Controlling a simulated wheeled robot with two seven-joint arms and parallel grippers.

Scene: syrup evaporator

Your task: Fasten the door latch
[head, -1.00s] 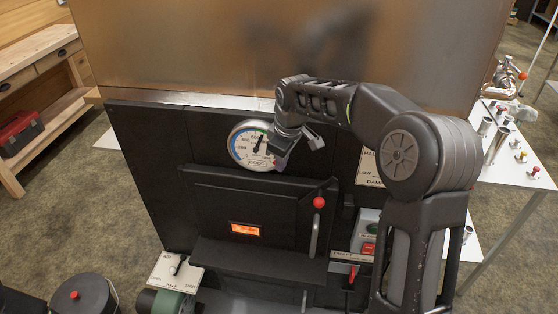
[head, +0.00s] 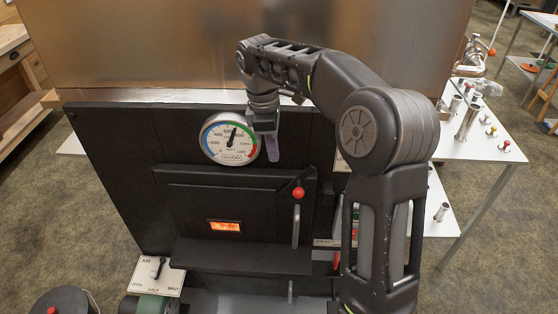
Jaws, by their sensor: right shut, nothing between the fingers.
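The black firebox door (head: 190,205) is in the middle of the head view, with a small glowing orange window (head: 225,226). The latch lever with its red ball knob (head: 299,193) is at the door's upper right corner; its arm slants up and right from the ball. Whether it is engaged in a catch, I cannot tell. A vertical metal handle (head: 296,228) is just below the ball. My right gripper (head: 271,150) is shut and empty, pointing down above the door, up and left of the red ball and apart from it. My left gripper is not in view.
A round gauge (head: 229,138) is just left of my right gripper. A large metal pan (head: 200,50) stands above the black front. A damper plate marked AIR (head: 157,275) is at lower left. My right arm hides part of the panel right of the door. A white table (head: 480,150) stands at right.

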